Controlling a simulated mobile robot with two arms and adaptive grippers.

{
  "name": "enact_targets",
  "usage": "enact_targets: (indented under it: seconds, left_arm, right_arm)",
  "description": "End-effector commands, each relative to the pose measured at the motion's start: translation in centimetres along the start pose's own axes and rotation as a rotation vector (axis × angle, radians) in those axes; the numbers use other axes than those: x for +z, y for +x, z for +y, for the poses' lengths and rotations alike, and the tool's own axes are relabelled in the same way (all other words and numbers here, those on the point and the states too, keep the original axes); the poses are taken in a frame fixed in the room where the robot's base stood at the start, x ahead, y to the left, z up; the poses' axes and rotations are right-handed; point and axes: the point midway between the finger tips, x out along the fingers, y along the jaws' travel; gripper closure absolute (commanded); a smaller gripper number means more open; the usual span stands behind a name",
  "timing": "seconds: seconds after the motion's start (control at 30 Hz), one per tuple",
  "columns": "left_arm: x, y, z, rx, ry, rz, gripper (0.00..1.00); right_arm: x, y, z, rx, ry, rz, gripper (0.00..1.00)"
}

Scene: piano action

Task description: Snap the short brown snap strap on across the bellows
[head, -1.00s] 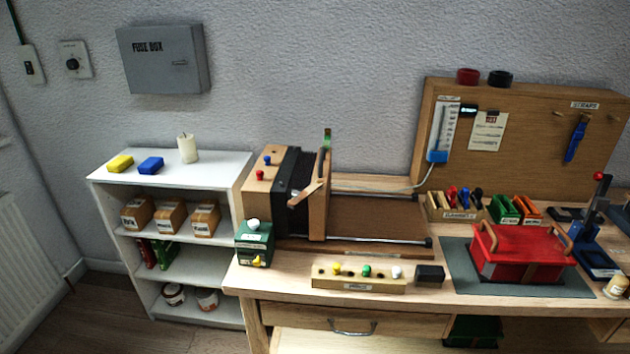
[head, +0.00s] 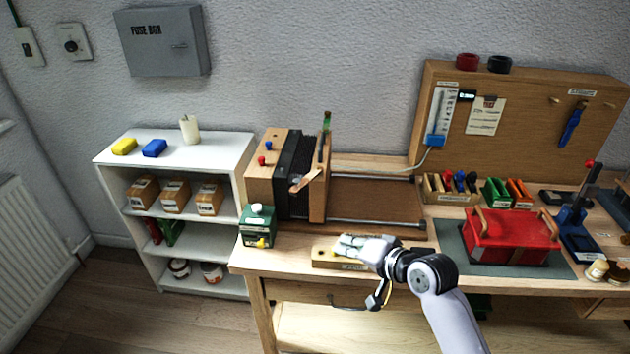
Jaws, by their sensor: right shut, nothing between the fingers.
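The black pleated bellows (head: 293,172) stands between two wooden end blocks on the left of the bench. A short brown strap (head: 306,181) shows at the front of the right-hand block. It slants down to the left and its lower end lies at the edge of the bellows; I cannot tell whether that end is fastened. My right gripper (head: 346,247) is shut and empty, above the wooden peg block at the front of the bench, to the right of and in front of the bellows. My left gripper is not in view.
A green box (head: 257,227) stands at the bench's left front corner. The peg block (head: 323,252) is partly hidden by my gripper. A red case (head: 510,238) sits on a grey mat to the right. A blue strap (head: 572,124) hangs on the back board. Rails and a brown bed lie right of the bellows.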

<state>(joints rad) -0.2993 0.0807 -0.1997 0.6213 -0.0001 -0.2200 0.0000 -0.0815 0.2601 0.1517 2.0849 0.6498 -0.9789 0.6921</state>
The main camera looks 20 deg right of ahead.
Motion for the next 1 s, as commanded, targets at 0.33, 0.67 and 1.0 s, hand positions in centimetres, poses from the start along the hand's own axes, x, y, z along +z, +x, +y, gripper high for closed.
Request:
enact_targets:
  seconds: [0.33,0.67,1.0]
  left_arm:
    - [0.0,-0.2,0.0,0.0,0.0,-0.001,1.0]
    - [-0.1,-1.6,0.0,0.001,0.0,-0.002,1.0]
    - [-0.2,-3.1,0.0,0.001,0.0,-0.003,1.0]
  right_arm:
    - [-10.9,0.3,-5.2,-0.26,0.36,0.152,1.0]
    - [-12.0,5.6,-6.5,-0.258,0.357,0.151,1.0]
    - [-11.6,10.8,-8.2,-0.256,0.356,0.148,1.0]
